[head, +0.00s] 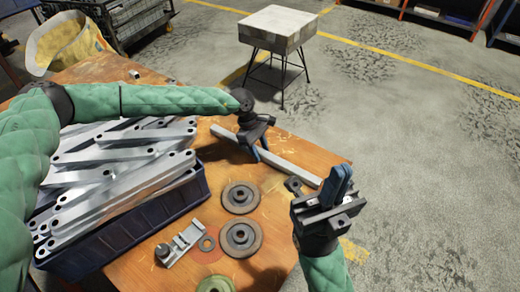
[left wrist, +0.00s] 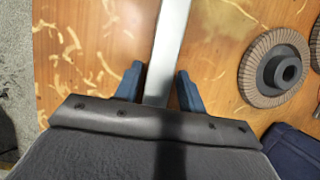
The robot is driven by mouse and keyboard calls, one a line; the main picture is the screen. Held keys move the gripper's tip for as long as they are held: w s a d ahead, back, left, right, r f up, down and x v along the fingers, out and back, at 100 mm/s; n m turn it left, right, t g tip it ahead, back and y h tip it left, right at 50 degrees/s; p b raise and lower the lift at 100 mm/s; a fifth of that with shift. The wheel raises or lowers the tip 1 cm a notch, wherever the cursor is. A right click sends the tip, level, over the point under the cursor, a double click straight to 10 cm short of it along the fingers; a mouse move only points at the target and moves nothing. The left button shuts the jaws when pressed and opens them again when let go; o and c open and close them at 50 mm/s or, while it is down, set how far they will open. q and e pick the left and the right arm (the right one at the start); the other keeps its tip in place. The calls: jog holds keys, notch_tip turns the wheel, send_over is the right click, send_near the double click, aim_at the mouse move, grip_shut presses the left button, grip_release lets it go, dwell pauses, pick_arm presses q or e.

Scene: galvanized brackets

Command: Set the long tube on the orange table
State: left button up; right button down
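The long tube (head: 290,168), a plain pale grey square bar, lies flat on the orange table (head: 285,215), slanting toward its right edge. My left gripper (head: 256,151) is over the tube and hides part of it. In the left wrist view the tube (left wrist: 170,40) runs between the two blue fingers of the left gripper (left wrist: 160,88), with narrow gaps on both sides, so the gripper looks open around it. My right gripper (head: 340,183) is at the table's right side, blue fingers pointing up and together, holding nothing.
A dark blue crate (head: 130,235) full of galvanized brackets (head: 120,170) stands at the left. A small grey-topped stand (head: 278,28) is on the floor beyond.

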pick_arm(q)
jog(key=shift+o, duration=0.4)
jog(key=shift+r, duration=0.1)
jog(key=shift+r, duration=0.2)
jog(key=p+v, duration=0.1)
jog(key=v, duration=1)
jog(key=shift+a+r, duration=0.2)
jog(key=shift+r, duration=0.1)
jog(key=shift+w, duration=0.15)
